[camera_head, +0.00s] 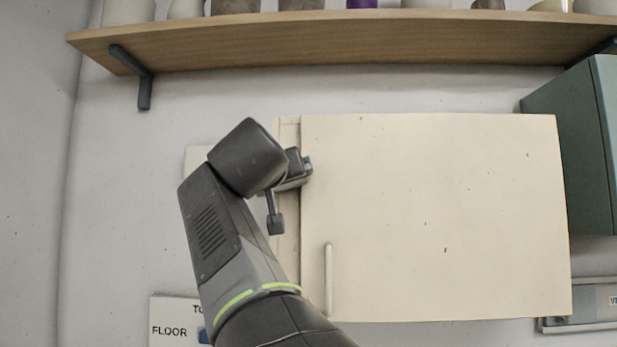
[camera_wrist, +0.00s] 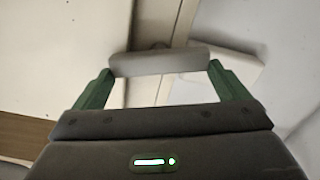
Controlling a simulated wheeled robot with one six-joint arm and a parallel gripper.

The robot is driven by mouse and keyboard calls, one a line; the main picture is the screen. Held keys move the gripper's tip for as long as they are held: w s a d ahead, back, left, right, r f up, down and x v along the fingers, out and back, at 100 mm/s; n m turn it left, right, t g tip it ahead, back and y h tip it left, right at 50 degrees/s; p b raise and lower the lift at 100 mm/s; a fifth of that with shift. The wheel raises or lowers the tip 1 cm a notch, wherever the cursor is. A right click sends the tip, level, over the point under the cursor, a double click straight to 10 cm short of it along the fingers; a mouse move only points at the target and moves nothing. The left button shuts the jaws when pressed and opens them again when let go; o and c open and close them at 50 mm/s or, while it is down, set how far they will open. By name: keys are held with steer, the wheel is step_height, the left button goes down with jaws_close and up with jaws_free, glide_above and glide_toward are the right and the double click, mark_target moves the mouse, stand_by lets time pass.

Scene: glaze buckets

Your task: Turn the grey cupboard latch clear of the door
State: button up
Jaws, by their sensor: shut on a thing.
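The cupboard door (camera_head: 430,215) is a cream panel with a pale vertical handle (camera_head: 328,280) near its lower left edge. My gripper (camera_head: 302,167) is at the door's upper left edge, by the narrow frame strip. In the wrist view, the grey latch (camera_wrist: 160,61) is a short bar lying crosswise between the green fingers of my gripper (camera_wrist: 160,72), which is shut on it. The door looks closed.
A wooden shelf (camera_head: 330,38) with several pots runs above the cupboard, on dark brackets. A green cabinet (camera_head: 575,145) stands close on the right. A sign reading FLOOR (camera_head: 172,330) is at lower left.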

steer(key=shift+a+f+n+p, duration=0.15)
steer(key=shift+n+p, duration=0.25)
steer(key=shift+n, duration=2)
steer(key=shift+a+f+n+p, duration=0.1)
steer(key=shift+f+n+p, duration=0.2)
steer(key=shift+n, duration=2.1)
steer(key=shift+a+f+n+p, duration=0.15)
steer(key=shift+n+p, duration=0.3)
steer(key=shift+n, duration=1.95)
steer(key=o, duration=0.6)
steer(key=s+b, duration=0.4)
steer(key=s, duration=1)
